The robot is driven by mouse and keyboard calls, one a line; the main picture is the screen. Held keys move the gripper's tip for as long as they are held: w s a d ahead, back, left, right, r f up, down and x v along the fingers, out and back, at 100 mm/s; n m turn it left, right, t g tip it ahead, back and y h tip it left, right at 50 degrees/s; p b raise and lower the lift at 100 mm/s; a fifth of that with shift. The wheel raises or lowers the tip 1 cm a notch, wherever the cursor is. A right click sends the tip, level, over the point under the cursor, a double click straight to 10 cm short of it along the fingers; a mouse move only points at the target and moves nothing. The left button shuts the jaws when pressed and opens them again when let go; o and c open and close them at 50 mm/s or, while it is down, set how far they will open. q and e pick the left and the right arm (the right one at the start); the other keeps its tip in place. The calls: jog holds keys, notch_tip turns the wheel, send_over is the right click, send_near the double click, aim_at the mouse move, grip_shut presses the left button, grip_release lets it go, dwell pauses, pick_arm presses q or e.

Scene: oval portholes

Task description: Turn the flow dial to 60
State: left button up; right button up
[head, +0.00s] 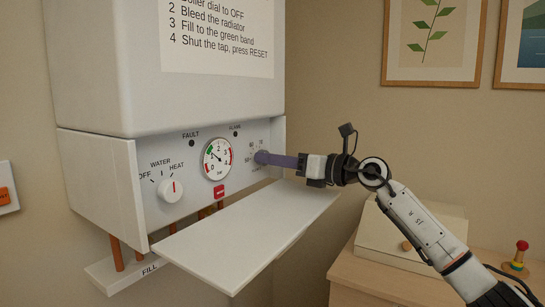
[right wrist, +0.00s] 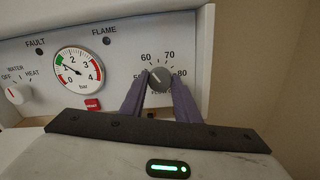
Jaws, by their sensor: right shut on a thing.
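The flow dial (right wrist: 160,82) is a dark grey round knob on the boiler's white panel, with marks 60, 70 and 80 around it and a partly covered mark at left. Its pale pointer line tilts up and left, roughly toward 60; I cannot tell if it is exactly on the mark. My right gripper (right wrist: 161,91) is shut on the dial, one purple finger on each side. In the head view, my right gripper (head: 262,158) reaches the panel from the right and its fingers hide most of the dial. My left gripper is not in view.
The pressure gauge (head: 217,159) is left of the dial, with a red button (head: 219,191) below it. The OFF/WATER/HEAT knob (head: 171,190) is farther left. An open white flap (head: 245,235) juts out below the panel. A wooden cabinet (head: 365,278) stands at right.

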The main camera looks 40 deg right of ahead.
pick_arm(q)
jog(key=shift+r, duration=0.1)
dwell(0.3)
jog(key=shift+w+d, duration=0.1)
pick_arm(e)
jog(key=o, duration=1)
jog(key=shift+o, duration=0.2)
jog(key=shift+s+d, duration=0.1)
jog(key=b+v, duration=0.1)
jog(key=v, duration=0.2)
jog(key=b+v, duration=0.2)
jog(key=v, duration=0.1)
jog(key=b+v, duration=0.2)
jog(key=v, duration=0.1)
jog(key=shift+f, duration=0.25)
jog(key=shift+s+d+r+b, duration=0.15)
jog(key=shift+s+r+b, duration=0.1)
jog(key=shift+s+b, duration=0.25)
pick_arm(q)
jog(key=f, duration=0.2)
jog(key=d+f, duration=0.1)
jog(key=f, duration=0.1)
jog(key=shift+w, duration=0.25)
